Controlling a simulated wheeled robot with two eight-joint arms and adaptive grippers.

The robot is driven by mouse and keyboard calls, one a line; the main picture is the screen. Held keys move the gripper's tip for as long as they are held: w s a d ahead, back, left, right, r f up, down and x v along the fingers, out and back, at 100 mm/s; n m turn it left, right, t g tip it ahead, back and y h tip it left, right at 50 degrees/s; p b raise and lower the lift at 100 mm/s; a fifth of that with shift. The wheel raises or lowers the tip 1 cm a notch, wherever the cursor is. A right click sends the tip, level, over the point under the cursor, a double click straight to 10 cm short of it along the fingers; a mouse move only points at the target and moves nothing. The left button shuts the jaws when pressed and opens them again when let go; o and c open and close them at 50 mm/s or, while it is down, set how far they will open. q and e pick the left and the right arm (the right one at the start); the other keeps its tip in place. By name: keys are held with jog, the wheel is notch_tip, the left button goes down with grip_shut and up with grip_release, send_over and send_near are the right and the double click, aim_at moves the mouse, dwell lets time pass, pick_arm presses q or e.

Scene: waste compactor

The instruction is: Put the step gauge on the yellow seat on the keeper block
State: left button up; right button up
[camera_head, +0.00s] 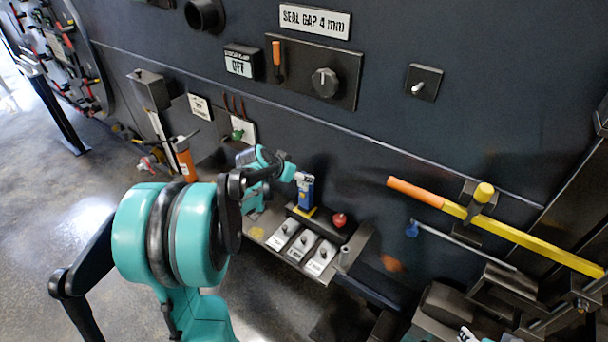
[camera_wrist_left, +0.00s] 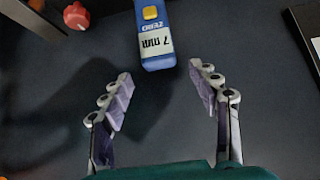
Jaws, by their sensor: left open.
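The step gauge is a blue block with a white "7 mm" label and a yellow button. In the wrist view the step gauge (camera_wrist_left: 160,38) is just beyond my open left gripper (camera_wrist_left: 161,82), with no finger touching it. In the head view the gauge (camera_head: 306,194) stands upright at the left end of the dark keeper block (camera_head: 322,225). The yellow seat (camera_head: 303,211) shows as a small patch at the gauge's foot; the rest is hidden. My left gripper (camera_head: 291,173) is at the gauge's upper part in that view.
A red knob (camera_head: 339,220) is right of the gauge and also shows in the wrist view (camera_wrist_left: 77,16). Labelled switches (camera_head: 302,246) line the ledge in front. A yellow bar with an orange end (camera_head: 415,192) lies along the wall at right.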

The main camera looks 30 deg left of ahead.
pick_arm(q)
jog(key=v, duration=0.6)
jog(key=s+d+r+g, duration=0.1)
jog(key=s+d, duration=0.3)
jog(key=d, duration=0.3)
jog(key=s+d+r, duration=0.1)
jog(key=s+d, duration=0.4)
jog(key=d, duration=0.2)
jog(key=s+d+f, duration=0.3)
jog(key=s+d, duration=0.5)
jog(key=s, duration=0.3)
jog(key=shift+s+f+n+g+y+p, duration=0.25)
jog(key=shift+s+n+g+y+p, duration=0.05)
jog(key=shift+n+g+p, duration=0.1)
